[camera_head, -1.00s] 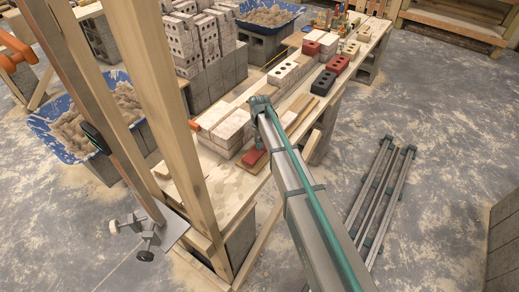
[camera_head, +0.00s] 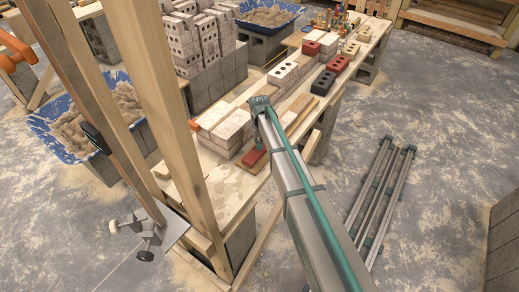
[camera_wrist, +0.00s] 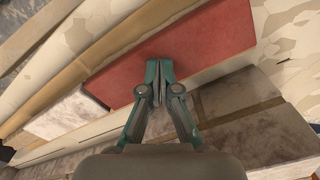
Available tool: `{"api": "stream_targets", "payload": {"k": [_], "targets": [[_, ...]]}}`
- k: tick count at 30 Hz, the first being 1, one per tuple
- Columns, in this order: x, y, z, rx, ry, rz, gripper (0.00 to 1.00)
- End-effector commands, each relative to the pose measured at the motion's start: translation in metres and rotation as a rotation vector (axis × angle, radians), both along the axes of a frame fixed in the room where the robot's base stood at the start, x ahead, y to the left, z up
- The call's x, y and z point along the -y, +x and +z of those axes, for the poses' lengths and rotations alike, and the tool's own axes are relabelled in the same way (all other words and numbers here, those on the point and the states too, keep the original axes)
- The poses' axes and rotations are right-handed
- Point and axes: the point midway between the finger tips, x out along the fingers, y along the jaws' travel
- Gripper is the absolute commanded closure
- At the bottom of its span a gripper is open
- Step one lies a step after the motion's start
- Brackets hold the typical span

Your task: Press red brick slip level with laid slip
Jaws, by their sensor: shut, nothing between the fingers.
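The red brick slip (camera_head: 254,158) lies flat near the front edge of the plank bench in the head view. It spans the upper middle of the wrist view as a long red face (camera_wrist: 215,38). My gripper (camera_wrist: 158,78) is shut and empty, with its fingertips over the lower long edge of the red slip. Whether the tips touch it cannot be told. A pale mortar-smeared piece (camera_wrist: 64,114) lies in line with the red slip's left end, and it may be the laid slip. In the head view my arm partly hides the fingertips.
Whitish bricks (camera_head: 226,128) stand in a row just behind the slip, and their faces (camera_wrist: 255,125) fill the lower right of the wrist view. Dark and red cored bricks (camera_head: 322,82) sit farther along the bench. A timber post (camera_head: 160,100) rises at left. Mortar tubs (camera_head: 75,120) stand behind.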

Motion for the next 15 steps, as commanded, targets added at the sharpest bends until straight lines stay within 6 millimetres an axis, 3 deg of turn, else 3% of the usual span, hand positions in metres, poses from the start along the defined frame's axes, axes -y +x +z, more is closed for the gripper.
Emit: {"api": "stream_targets", "payload": {"k": [7, 15], "targets": [[0.001, -0.002, -0.001, -0.005, -0.002, 0.000, 1.00], [0.000, -0.001, 0.018, -0.002, 0.000, 0.000, 1.00]]}}
